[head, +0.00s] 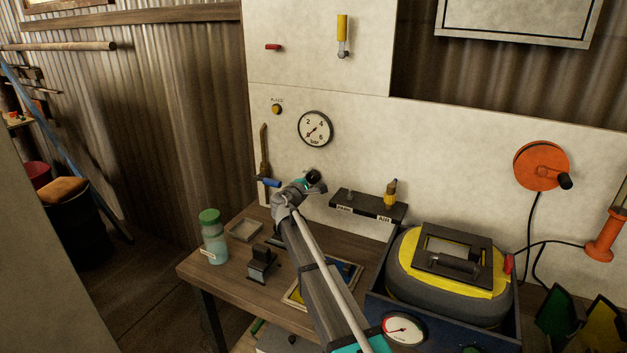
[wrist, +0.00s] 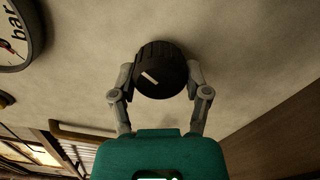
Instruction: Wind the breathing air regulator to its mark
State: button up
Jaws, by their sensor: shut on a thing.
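The regulator knob (wrist: 160,70) is black and ribbed, with a white pointer line on its face, and is mounted on the pale wall panel. In the wrist view the line slants from upper left to lower right. My gripper (wrist: 161,76) has one finger on each side of the knob and is shut on it. In the head view my gripper (head: 314,182) is at the panel below the round bar gauge (head: 315,128), and the knob is mostly hidden by it. The gauge needle points to the lower left, near the low end. No mark around the knob can be made out.
A black shelf (head: 368,205) with small fittings juts from the panel just right of my gripper. A blue-handled lever (head: 268,182) is close on the left. Below, a wooden bench (head: 210,274) holds a green-capped jar (head: 212,238).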

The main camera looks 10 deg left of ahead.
jog(key=n, duration=0.5)
jog(key=shift+s+d+f, duration=0.1)
jog(key=shift+s+f, duration=0.05)
jog(key=shift+n, duration=0.4)
jog(key=o, duration=1.1)
jog(key=shift+o, duration=0.2)
jog(key=v, duration=1.2)
